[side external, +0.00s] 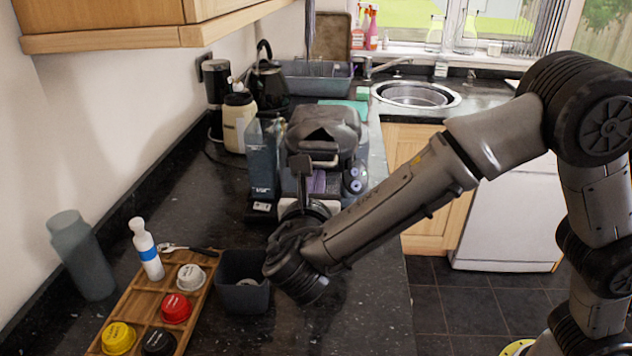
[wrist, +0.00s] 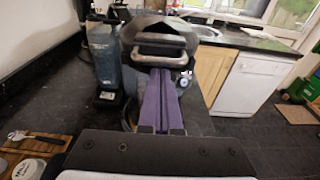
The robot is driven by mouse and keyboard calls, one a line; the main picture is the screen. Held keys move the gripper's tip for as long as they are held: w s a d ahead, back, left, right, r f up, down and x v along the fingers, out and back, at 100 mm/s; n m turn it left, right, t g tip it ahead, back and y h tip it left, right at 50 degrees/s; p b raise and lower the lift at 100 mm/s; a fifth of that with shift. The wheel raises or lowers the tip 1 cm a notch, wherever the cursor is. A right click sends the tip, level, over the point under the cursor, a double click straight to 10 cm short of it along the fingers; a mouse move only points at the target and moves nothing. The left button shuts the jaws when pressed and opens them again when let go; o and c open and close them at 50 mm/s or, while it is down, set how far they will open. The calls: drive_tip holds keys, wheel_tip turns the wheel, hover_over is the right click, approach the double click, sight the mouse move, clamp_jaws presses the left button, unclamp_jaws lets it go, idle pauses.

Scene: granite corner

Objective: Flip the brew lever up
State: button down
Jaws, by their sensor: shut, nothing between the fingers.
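The coffee machine (side external: 322,125) stands on the dark counter, with a clear blue-grey water tank on its left side. Its brew lever (wrist: 160,48) is a looped handle with a pale front bar at the upper front of the machine. The lever also shows in the side external view (side external: 314,146), partly behind my wrist parts. My gripper (wrist: 161,72) has purple fingers that lie together, with nothing between them. The fingertips are in front of the machine, just below the lever bar in the wrist view. I cannot tell whether they touch it.
A wooden capsule tray (side external: 140,305) with several capsules and a white bottle (side external: 147,248) is at the front left. A grey tumbler (side external: 80,255) is near the wall. The counter's right edge is close to the machine.

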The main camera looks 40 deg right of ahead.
drive_tip(key=shift+r+g+y, duration=0.6)
drive_tip(key=shift+r, duration=1.05)
wheel_tip(320, 180, up, 10)
drive_tip(key=g+y, duration=0.4)
hover_over(319, 156)
drive_tip(key=shift+w+d+r, duration=0.2)
drive_tip(key=shift+r, duration=0.35)
drive_tip(key=shift+w+d+r, duration=0.15)
drive_tip(key=shift+d+r, duration=0.05)
drive_tip(key=shift+r, duration=0.3)
drive_tip(key=shift+r, duration=0.15)
drive_tip(key=v, duration=0.9)
drive_tip(key=shift+r, duration=0.55)
drive_tip(key=shift+w, duration=0.1)
